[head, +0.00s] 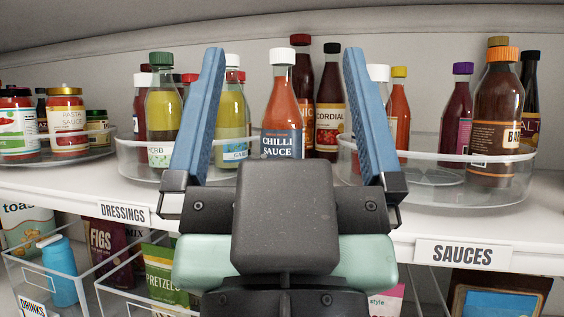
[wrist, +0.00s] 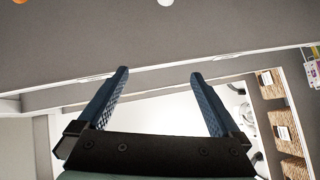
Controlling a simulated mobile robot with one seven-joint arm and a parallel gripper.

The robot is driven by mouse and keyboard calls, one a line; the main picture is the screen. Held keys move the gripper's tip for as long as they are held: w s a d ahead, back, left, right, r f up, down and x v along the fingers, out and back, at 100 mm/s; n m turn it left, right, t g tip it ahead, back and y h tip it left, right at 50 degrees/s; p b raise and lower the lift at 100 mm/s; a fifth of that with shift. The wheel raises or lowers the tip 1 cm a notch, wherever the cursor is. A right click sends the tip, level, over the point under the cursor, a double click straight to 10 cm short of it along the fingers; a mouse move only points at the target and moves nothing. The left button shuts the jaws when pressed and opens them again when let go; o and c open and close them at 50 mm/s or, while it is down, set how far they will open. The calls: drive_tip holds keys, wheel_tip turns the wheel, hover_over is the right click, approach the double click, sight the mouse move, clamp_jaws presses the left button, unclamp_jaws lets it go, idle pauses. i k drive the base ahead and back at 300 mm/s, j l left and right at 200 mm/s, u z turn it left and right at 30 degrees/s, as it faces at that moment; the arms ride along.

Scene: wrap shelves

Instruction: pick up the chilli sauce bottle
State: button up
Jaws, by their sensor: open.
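The chilli sauce bottle (head: 282,110) stands upright on the shelf in the head view, with a white cap, red-orange sauce and a dark blue label. It shows between the two blue fingers of my gripper (head: 283,55). My gripper is open and nothing is held. The bottle's lower part is hidden behind my gripper body. In the wrist view my gripper (wrist: 160,72) has its fingers spread with nothing between them. I cannot make out the chilli sauce bottle for certain in the wrist view.
A clear round tray (head: 460,190) with sauce bottles stands at right. Another clear tray (head: 130,160) with dressings stands at left. A cordial bottle (head: 330,105) is close behind the chilli sauce. The shelf's front edge has a SAUCES label (head: 463,255). Bins with packets sit below.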

sight(282, 129)
drive_tip(key=j+z, duration=0.2)
drive_tip(key=z, duration=0.25)
drive_tip(key=i+j+z, duration=0.1)
drive_tip(key=j+z, duration=0.15)
drive_tip(key=z, duration=0.2)
drive_tip(key=j+z, duration=0.2)
drive_tip(key=z, duration=0.2)
drive_tip(key=j+z, duration=0.1)
drive_tip(key=j, duration=0.25)
drive_tip(key=k+j, duration=0.15)
drive_tip(key=j, duration=0.25)
drive_tip(key=j+z, duration=0.15)
drive_tip(key=j, duration=0.2)
drive_tip(key=k+j, duration=0.15)
drive_tip(key=j, duration=0.2)
drive_tip(key=k+j+z, duration=0.15)
drive_tip(key=j, duration=0.2)
